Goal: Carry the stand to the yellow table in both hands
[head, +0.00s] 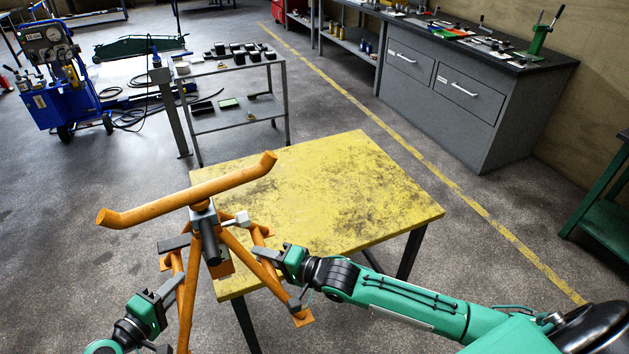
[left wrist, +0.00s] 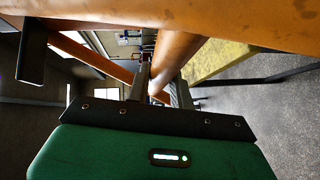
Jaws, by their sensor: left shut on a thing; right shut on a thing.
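The orange stand (head: 208,190) has a long crossbar with upturned ends, a dark screw post and splayed legs. It is upright in the head view, in front of the left part of the yellow table (head: 370,190). One foot shows near the table's front left corner; whether it touches anything I cannot tell. My left gripper (head: 178,287) is shut on a left leg of the stand. In the left wrist view the fingers (left wrist: 162,92) close around an orange leg (left wrist: 178,60). My right gripper (head: 276,273) is shut on a right leg. The lower left legs are cut off.
The yellow tabletop is bare. A grey trolley (head: 237,117) with small dark parts stands behind it. A blue machine (head: 52,75) with hoses is at the back left. A grey drawer bench (head: 465,90) stands at the right, across open floor with a yellow line.

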